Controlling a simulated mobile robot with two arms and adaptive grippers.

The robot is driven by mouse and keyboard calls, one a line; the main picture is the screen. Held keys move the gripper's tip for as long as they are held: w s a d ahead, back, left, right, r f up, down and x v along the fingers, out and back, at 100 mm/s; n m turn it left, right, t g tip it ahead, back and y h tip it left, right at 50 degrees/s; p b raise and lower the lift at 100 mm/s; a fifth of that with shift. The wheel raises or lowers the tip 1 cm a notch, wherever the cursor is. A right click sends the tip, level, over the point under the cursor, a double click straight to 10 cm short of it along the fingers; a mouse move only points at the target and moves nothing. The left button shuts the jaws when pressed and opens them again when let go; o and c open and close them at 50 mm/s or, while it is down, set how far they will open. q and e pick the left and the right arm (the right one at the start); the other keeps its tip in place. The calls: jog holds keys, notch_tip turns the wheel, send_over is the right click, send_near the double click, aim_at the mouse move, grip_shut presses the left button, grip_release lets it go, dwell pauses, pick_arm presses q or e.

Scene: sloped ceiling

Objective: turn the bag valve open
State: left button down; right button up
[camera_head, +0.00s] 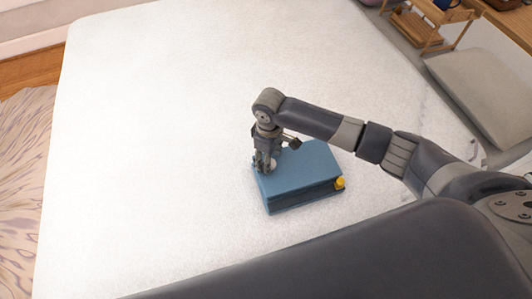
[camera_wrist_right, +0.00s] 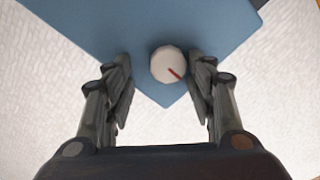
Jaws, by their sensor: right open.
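A blue block-shaped bag (camera_head: 305,173) lies on the white surface in the head view, and its flat blue top fills the upper part of the right wrist view (camera_wrist_right: 150,22). The valve (camera_wrist_right: 168,65) is a round white knob with a red mark, near a corner of the bag's top; in the head view it shows partly beside the fingers (camera_head: 271,165). My right gripper (camera_head: 263,167) points down over that corner. Its open fingers stand on either side of the valve in the wrist view (camera_wrist_right: 160,80), with a gap on each side. My left gripper is not in view.
The wide white surface (camera_head: 150,130) is clear around the bag. A small yellow part (camera_head: 340,183) sits at the bag's right front corner. A grey cushion (camera_head: 480,95) and wooden furniture (camera_head: 420,28) are at the upper right.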

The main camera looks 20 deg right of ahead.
jog(key=shift+s+a+r, duration=0.2)
jog(key=shift+s+r, duration=0.1)
jog(key=shift+s, duration=0.1)
jog(key=shift+c, duration=0.2)
jog(key=shift+w+a+f, duration=0.15)
jog(key=shift+w+a, duration=0.1)
jog(key=shift+a, duration=0.05)
jog(key=c, duration=1)
jog(key=shift+s+d, duration=0.1)
jog(key=shift+n, duration=0.4)
jog(key=shift+n+p, duration=0.3)
jog(key=shift+p, duration=0.1)
jog(key=n+p, duration=0.1)
jog(key=n, duration=0.2)
jog(key=n+p, duration=0.1)
jog(key=n, duration=0.7)
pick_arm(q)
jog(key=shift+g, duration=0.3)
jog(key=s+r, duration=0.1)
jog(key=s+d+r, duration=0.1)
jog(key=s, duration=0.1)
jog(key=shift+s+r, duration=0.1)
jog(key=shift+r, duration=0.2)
pick_arm(e)
jog(key=n, duration=0.5)
jog(key=shift+n, duration=0.4)
